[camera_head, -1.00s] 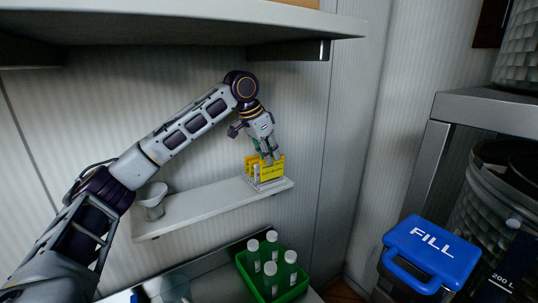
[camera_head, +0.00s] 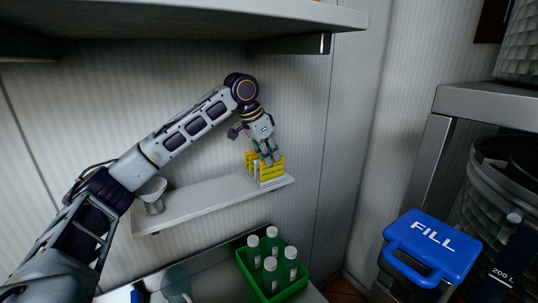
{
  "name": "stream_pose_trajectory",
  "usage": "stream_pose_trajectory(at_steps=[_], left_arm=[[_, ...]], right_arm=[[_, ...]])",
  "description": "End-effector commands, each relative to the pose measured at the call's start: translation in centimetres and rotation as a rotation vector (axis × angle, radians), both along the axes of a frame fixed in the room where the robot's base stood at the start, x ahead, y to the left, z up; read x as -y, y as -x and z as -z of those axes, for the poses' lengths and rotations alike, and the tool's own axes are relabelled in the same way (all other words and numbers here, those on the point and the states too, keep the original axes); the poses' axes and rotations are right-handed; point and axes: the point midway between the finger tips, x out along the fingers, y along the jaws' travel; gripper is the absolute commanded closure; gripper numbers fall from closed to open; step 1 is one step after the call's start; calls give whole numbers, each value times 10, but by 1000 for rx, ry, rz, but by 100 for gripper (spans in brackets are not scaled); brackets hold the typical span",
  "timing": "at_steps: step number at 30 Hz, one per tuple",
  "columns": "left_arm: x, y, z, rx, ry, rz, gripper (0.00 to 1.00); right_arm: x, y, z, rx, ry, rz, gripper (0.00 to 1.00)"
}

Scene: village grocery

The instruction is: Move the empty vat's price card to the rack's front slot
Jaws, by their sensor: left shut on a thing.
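A small white rack (camera_head: 255,180) stands at the right end of the narrow wall shelf. Yellow price cards show in it. The front yellow card (camera_head: 272,171) has dark print too small to read. My left gripper (camera_head: 268,157) points down at the rack from above and is shut on the top edge of this front card. The fingers hide part of the card's top. I cannot tell whether the card is fully seated in the front slot. A dark vat (camera_head: 480,205) marked 200 L stands at the right, partly cut off. My right gripper is not in view.
A green crate (camera_head: 292,292) of white-capped bottles sits below. A blue FILL container (camera_head: 430,245) is at lower right. An upper shelf (camera_head: 180,22) overhangs my arm.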

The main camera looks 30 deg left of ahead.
Motion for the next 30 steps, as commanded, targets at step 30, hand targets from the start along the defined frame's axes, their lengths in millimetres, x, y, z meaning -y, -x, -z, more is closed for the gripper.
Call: stream_pose_trajectory(at_steps=[30], left_arm=[[0,0,4,0,0,0,61]], right_arm=[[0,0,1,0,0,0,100]])
